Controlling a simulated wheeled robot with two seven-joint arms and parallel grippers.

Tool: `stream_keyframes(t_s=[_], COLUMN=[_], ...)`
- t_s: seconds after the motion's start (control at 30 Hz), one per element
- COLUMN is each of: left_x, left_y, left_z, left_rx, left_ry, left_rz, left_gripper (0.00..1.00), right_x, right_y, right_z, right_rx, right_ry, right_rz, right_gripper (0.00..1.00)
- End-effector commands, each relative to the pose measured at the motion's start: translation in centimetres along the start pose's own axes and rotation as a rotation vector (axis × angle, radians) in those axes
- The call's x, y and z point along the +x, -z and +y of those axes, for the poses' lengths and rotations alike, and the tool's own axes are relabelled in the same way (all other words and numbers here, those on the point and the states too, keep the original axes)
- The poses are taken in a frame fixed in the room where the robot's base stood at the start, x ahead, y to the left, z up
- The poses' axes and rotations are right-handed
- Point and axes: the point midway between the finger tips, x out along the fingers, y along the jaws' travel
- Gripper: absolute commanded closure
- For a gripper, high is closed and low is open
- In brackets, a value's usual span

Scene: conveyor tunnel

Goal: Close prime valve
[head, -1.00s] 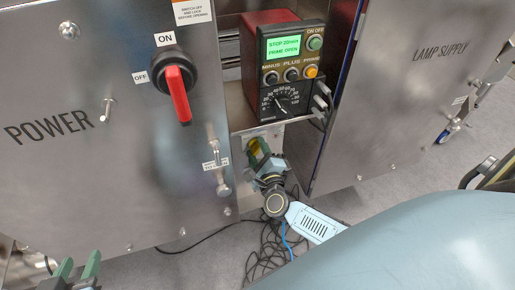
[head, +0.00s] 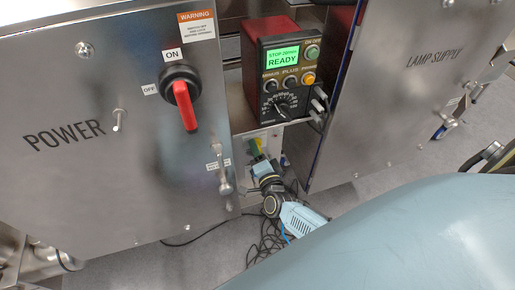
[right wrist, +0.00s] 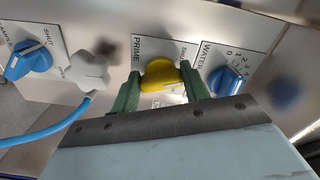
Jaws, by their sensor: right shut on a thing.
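The yellow prime valve knob (right wrist: 160,74) sits in the middle of the right wrist view, on a plate (right wrist: 149,48) marked PRIME. My right gripper (right wrist: 161,82) is shut on it, one green finger on each side. The knob's lower part is hidden behind the gripper body. In the head view, my right gripper (head: 259,158) is low under the control box, and little of the knob shows. The box's green display (head: 283,57) reads "STOP 20mm READY". My left gripper is not in view.
A blue water knob (right wrist: 228,82) is close to the right of my fingers. A grey fitting (right wrist: 87,69) with a blue hose and a blue sample knob (right wrist: 29,61) are on the left. Steel cabinets flank the gap; loose black cables (head: 266,250) lie on the floor below.

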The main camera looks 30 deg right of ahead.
Motion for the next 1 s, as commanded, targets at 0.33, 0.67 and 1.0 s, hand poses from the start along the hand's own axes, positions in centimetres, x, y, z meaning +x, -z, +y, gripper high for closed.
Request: stream_keyframes(t_s=[0.33, 0.67, 1.0], left_x=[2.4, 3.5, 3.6], left_y=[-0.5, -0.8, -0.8], left_z=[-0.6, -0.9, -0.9], left_rx=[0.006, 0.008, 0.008], left_ry=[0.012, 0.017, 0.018], left_rz=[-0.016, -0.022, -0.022], left_gripper=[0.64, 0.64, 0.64], right_x=[-0.1, -0.1, -0.1], right_y=[0.0, 0.0, 0.0], right_z=[0.1, 0.2, 0.3], right_rx=[-0.267, -0.396, -0.423], right_ry=[-0.002, -0.002, -0.002], right_rz=[0.0, -0.001, -0.002], right_gripper=[0.77, 0.77, 0.77])
